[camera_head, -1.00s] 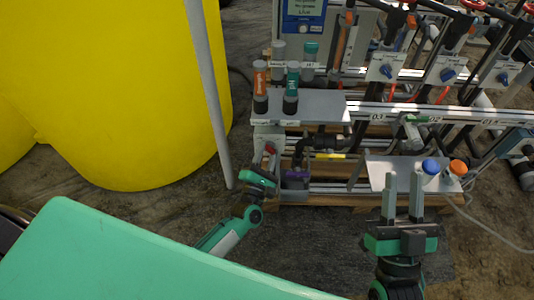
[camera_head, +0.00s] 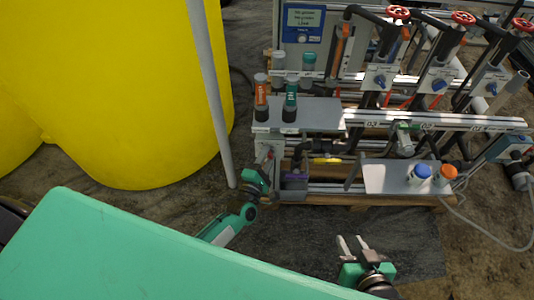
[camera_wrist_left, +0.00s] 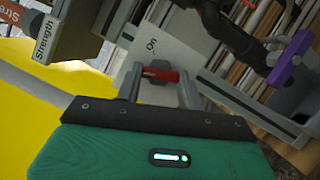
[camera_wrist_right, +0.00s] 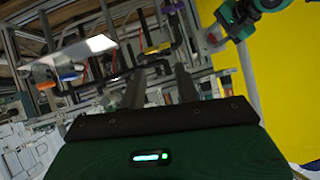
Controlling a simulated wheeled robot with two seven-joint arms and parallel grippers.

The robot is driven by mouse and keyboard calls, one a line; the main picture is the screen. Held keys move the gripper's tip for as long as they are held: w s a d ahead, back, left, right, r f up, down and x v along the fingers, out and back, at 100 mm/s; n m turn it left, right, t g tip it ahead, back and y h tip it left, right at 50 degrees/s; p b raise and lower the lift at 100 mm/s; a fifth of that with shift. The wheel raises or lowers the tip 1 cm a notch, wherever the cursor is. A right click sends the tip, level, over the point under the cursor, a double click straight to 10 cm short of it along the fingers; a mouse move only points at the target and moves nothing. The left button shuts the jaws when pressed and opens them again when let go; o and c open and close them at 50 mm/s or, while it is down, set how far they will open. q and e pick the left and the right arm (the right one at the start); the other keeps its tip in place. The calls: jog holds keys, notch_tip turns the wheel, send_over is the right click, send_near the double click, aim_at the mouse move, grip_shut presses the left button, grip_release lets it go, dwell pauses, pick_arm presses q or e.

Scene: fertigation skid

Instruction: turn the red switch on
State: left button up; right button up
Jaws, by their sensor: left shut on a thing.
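The red switch (camera_wrist_left: 160,75) is a small red bar on a grey base, on a light plate marked "On" (camera_wrist_left: 170,50). In the left wrist view it lies between the two fingers of my left gripper (camera_wrist_left: 160,82), which is shut on it. In the head view my left gripper (camera_head: 267,162) is at the lower left end of the skid, and its fingers largely hide the switch. My right gripper (camera_head: 354,242) is open and empty, low in front of the skid; its parted fingers also show in the right wrist view (camera_wrist_right: 159,85).
A shelf (camera_head: 325,115) with orange-capped and teal-capped bottles is above the switch. A large yellow tank (camera_head: 120,90) and a grey pole (camera_head: 211,90) stand left. Floor before the skid is clear.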

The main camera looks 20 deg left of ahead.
jog(key=s+d+r+m+g+h+p, duration=0.1)
jog(key=s+d+r+g+h+p, duration=0.1)
jog(key=s+d+g+h+p, duration=0.6)
pick_arm(q)
jog(key=shift+d+r+m+g+y+p, duration=0.1)
jog(key=shift+m+g+y+p, duration=0.2)
jog(key=shift+m+g+p, duration=0.95)
jog(key=shift+r+m+g+y+p, duration=0.15)
jog(key=shift+m+g+y+p, duration=0.2)
jog(key=shift+m+p, duration=1.75)
jog(key=shift+d+r+m+g+y+p, duration=0.2)
jog(key=shift+m+g+p, duration=0.7)
jog(key=shift+m, duration=1.45)
pick_arm(e)
jog(key=s+d+f+y, duration=0.1)
jog(key=s+d+f, duration=0.1)
jog(key=f, duration=1.2)
jog(key=s+d+f+g+y, duration=0.1)
jog(key=s+d+f+y, duration=0.1)
jog(key=f, duration=1.3)
jog(key=shift+s+d+f, duration=0.15)
jog(key=shift+s+f, duration=0.05)
jog(key=shift+s, duration=0.15)
pick_arm(q)
jog(key=shift+a+f, duration=0.1)
jog(key=shift+a, duration=0.1)
jog(key=o, duration=1)
